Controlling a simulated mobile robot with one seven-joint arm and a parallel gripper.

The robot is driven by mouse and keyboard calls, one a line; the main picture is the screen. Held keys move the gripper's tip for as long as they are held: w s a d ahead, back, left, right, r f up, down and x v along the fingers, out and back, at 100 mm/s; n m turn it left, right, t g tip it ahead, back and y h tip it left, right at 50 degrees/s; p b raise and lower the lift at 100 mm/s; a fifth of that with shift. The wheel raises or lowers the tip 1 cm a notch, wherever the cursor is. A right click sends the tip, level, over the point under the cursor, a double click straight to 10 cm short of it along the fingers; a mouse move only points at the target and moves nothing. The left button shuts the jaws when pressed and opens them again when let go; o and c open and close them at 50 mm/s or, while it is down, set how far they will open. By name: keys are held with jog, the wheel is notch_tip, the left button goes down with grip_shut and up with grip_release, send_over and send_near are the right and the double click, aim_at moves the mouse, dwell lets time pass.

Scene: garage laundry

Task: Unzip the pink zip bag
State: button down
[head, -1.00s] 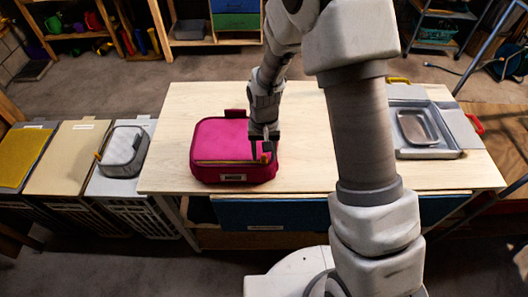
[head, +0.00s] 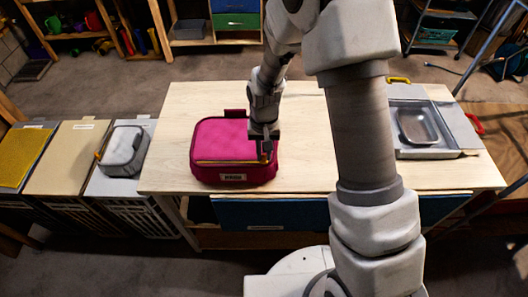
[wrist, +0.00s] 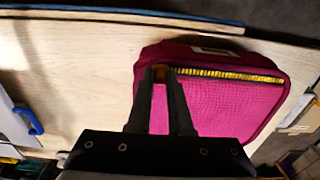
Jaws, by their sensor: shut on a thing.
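The pink zip bag (head: 218,135) lies on the wooden table, left of its middle. A yellow zip line (head: 222,162) runs along the bag's front edge. It also shows in the wrist view (wrist: 230,75), and I see no gap along it. My gripper (head: 264,158) points down at the right end of this line. In the wrist view my gripper (wrist: 161,73) is shut on a small orange-brown zip pull (wrist: 161,73), partly hidden between the fingertips. Pink fabric shows between the fingers below it.
A grey metal tray (head: 455,140) with a smaller dish (head: 418,126) stands at the table's right. The table (head: 305,165) is bare around the bag.

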dwell(0.8)
jog(key=a+b, duration=0.1)
jog(key=a, duration=0.5)
jog(key=a+b, duration=0.1)
jog(key=a, duration=0.6)
jog(key=a+b, duration=0.1)
jog(key=a, duration=0.5)
jog(key=shift+w+a, duration=0.25)
jog(key=shift+w, duration=0.1)
jog(key=c, duration=0.8)
grip_release()
notch_tip(320, 180, up, 18)
jog(key=b, duration=0.1)
jog(key=shift+f, duration=0.25)
